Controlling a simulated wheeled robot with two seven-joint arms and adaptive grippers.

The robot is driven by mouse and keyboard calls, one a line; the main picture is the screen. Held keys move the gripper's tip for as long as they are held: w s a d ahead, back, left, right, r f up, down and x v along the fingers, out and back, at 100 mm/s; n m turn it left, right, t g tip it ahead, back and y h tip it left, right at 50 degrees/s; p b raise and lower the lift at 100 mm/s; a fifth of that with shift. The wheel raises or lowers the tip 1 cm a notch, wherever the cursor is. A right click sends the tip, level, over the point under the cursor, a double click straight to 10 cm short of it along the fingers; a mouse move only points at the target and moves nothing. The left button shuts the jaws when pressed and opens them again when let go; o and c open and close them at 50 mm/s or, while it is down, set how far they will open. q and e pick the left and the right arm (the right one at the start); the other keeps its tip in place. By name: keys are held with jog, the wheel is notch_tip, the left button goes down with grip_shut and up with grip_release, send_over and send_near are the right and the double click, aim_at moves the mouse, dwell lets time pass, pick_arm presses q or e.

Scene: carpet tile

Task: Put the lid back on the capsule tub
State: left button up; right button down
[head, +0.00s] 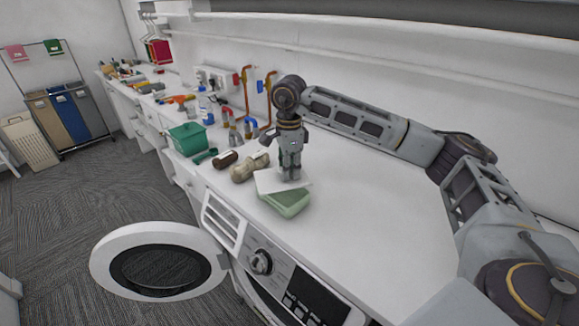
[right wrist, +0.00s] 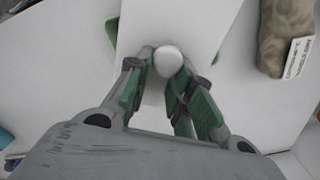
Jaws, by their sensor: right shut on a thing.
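The capsule tub (head: 288,205) is a pale green box on the white counter, in the head view. My right gripper (head: 291,177) is over its far side, shut on the white lid (head: 268,182). In the right wrist view the fingers (right wrist: 165,85) close around the round knob of the lid (right wrist: 172,20). The lid is turned relative to the tub, hangs past its left and far side, and leaves its near part uncovered. I cannot tell whether lid and tub touch. A green edge of the tub (right wrist: 112,30) shows beside the lid. My left gripper is not in view.
A tan bag (head: 245,168) with a label and a dark brown roll (head: 224,159) lie left of the tub. A green basket (head: 187,138) stands farther back. The counter (head: 370,215) to the right is clear. An open washer door (head: 160,262) juts out below the front edge.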

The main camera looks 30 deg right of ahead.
jog(key=shift+f+b, duration=0.9)
jog(key=shift+f, duration=0.65)
jog(key=shift+f+b, duration=0.2)
jog(key=shift+b, duration=0.3)
dwell(2.0)
jog(key=c, duration=1.2)
grip_release()
jog(key=shift+o, duration=0.2)
jog(key=o, duration=0.5)
jog(key=shift+c, duration=0.2)
jog(key=shift+r, duration=0.1)
